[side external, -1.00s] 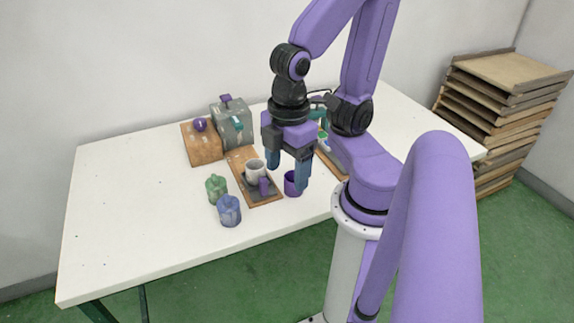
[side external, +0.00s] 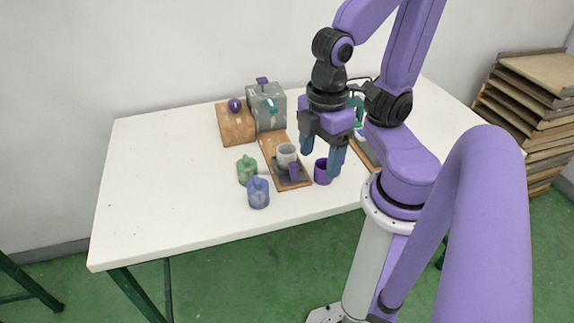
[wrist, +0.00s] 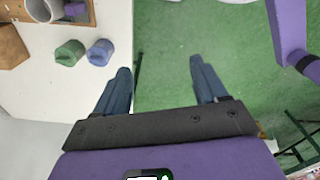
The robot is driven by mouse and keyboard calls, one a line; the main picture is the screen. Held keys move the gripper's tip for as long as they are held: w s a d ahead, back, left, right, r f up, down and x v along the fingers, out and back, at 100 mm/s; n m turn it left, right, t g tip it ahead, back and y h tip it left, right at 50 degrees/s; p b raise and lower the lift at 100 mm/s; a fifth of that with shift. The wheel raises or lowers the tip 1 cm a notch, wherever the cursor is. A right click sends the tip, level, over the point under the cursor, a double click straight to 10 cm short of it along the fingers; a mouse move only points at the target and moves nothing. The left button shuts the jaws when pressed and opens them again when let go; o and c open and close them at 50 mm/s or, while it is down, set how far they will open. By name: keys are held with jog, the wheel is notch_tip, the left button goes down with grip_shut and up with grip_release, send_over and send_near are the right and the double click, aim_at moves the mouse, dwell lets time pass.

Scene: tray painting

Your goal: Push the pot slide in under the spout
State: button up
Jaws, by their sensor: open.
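The pot slide (side external: 283,182) is a dark plate on a wooden track (side external: 267,146), with a purple handle (side external: 294,171) at its front. A pale grey pot (side external: 286,153) stands on it, at the track's near end, apart from the teal spout (side external: 271,105) of the grey box (side external: 262,118). In the wrist view the pot (wrist: 40,8) and purple handle (wrist: 75,8) are cut off at the upper left. My gripper (side external: 321,163) is open with nothing between its fingers. It hangs right of the handle; the open fingers (wrist: 163,78) also show in the wrist view.
The left tabletop is clear.

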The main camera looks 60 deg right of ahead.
jog(key=shift+w+f+n, duration=0.1)
jog(key=shift+f+n, duration=0.05)
jog(key=shift+n, duration=0.15)
jog(key=c, duration=1)
jog(key=shift+w+f+n+h, duration=0.2)
jog(key=shift+f+n+h, duration=0.1)
jog(key=shift+n, duration=0.3)
grip_shut()
jog(key=w+d+f+n+h, duration=0.2)
jog(key=f+n, duration=0.4)
jog(key=n, duration=0.4)
jog(key=w+d+f+n+h, duration=0.2)
jog(key=f+n, duration=0.4)
jog(key=n, duration=0.5)
jog(key=w+d+f+n+h, duration=0.3)
jog(key=f+n, duration=0.3)
jog(key=n, duration=0.4)
jog(key=shift+d+f+n+t, duration=0.15)
jog(key=shift+d+n+t, duration=0.2)
jog(key=shift+d, duration=0.4)
jog(key=shift+w+d, duration=0.6)
jog(key=shift+w, duration=0.15)
jog(key=shift+w+d, duration=0.65)
